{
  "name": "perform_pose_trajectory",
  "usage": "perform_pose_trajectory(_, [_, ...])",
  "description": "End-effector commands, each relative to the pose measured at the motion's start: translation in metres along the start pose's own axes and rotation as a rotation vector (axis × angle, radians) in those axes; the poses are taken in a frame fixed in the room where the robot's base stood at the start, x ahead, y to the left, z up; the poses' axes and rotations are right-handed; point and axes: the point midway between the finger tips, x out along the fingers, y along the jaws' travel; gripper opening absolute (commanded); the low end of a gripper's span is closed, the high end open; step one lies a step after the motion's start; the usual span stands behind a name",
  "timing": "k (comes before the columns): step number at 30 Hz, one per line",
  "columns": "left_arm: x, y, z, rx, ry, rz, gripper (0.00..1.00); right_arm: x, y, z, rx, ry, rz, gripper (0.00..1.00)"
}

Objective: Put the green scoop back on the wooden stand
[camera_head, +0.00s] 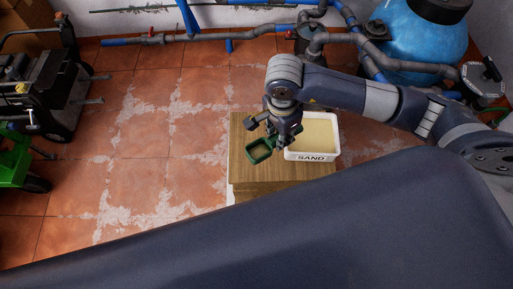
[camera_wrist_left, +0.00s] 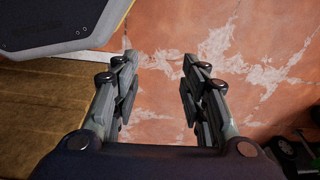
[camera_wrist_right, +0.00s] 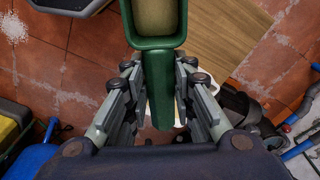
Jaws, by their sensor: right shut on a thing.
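The green scoop (camera_head: 259,151) is above the left part of the wooden stand (camera_head: 240,183). My right gripper (camera_head: 283,138) is shut on its handle, which lies between the fingers in the right wrist view (camera_wrist_right: 158,85). The scoop's bowl (camera_wrist_right: 158,42) faces the camera and looks tan inside, like sand. Whether the scoop touches the stand I cannot tell. My left gripper (camera_wrist_left: 157,95) is open and empty, with tiled floor showing between its fingers. It does not show in the head view.
A white tub labelled SAND (camera_head: 311,157), full of tan sand, stands on the stand's right part, close beside my right gripper. A blue tank (camera_head: 415,40) and grey pipes line the back. A dark machine (camera_head: 45,85) stands at left. The floor left of the stand is clear.

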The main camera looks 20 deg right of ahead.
Motion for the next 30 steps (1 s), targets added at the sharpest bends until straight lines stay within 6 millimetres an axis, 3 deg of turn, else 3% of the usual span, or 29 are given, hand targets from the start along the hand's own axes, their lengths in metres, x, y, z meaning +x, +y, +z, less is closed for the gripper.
perform_pose_trajectory(1, [0.008, -0.001, -0.010, -0.002, 0.013, -0.002, 0.40, 0.020, -0.006, 0.003, 0.113, -0.005, 0.004, 0.00])
perform_pose_trajectory(9, [-0.015, -0.004, -0.054, -0.010, 0.054, -0.007, 0.40, 0.069, -0.032, 0.009, 0.759, -0.023, 0.033, 0.00])
perform_pose_trajectory(15, [-0.042, -0.006, -0.072, -0.015, 0.083, -0.011, 0.40, 0.103, -0.050, 0.015, 1.232, -0.032, 0.048, 0.00])
perform_pose_trajectory(24, [-0.089, -0.008, -0.076, -0.021, 0.122, -0.019, 0.40, 0.144, -0.074, 0.024, 1.875, -0.040, 0.058, 0.00])
perform_pose_trajectory(30, [-0.112, -0.009, -0.071, -0.023, 0.136, -0.021, 0.40, 0.154, -0.082, 0.027, 2.119, -0.039, 0.060, 0.00])
